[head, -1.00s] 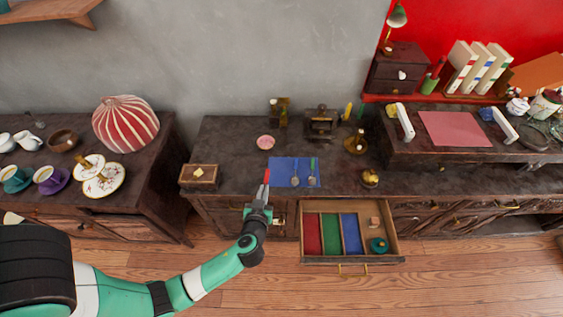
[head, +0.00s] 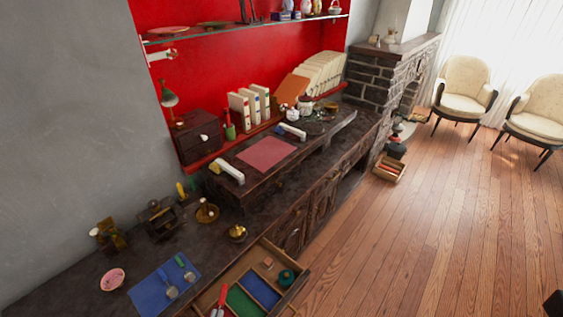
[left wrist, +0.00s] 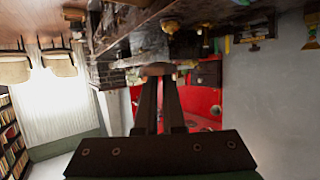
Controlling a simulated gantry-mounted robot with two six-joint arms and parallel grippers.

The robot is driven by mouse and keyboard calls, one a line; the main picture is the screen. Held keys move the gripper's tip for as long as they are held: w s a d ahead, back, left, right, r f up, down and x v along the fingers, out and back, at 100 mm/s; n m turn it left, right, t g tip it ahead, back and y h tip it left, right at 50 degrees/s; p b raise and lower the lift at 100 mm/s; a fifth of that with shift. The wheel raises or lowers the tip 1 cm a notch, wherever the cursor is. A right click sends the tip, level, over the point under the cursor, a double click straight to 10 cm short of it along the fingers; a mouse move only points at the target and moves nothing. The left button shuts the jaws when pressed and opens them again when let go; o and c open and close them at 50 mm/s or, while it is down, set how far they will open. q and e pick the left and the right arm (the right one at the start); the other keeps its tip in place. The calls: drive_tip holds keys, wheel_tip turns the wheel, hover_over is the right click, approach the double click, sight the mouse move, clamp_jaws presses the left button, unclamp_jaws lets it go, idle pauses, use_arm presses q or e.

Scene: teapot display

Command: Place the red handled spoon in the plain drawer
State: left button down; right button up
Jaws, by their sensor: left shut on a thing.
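My left gripper (head: 218,311) shows at the bottom edge of the head view, its fingers shut on the red handled spoon (head: 223,296). Only the red part shows clearly there; the rest of the spoon is hidden or too small to tell. In the left wrist view, the closed fingers (left wrist: 160,85) have a brownish, blurred rounded thing at their tips. An open drawer (head: 303,277) is just right of the gripper, with green and blue lined compartments and a bare wood part holding a small block and a teal round item. My right gripper is not in view.
A blue mat (head: 150,298) with two spoons, one green handled (head: 184,268), lies left of the gripper. A pink bowl (head: 112,279), brass pieces (head: 207,211) and a raised shelf with a red mat (head: 266,152) stand on the counter. A small open box (head: 389,168) lies by the fireplace.

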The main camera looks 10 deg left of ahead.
use_arm(q)
drive_tip(key=s+r+m+h+p, duration=0.1)
drive_tip(key=s+r+p, duration=0.2)
drive_tip(key=r+p, duration=1.2)
drive_tip(key=s+d+r+h+p, duration=0.1)
drive_tip(key=s+r+p, duration=0.2)
drive_tip(key=r+p, duration=1.3)
drive_tip(key=shift+d+m+p, duration=0.25)
drive_tip(key=shift+m+p, duration=0.15)
drive_tip(key=shift+p, duration=0.15)
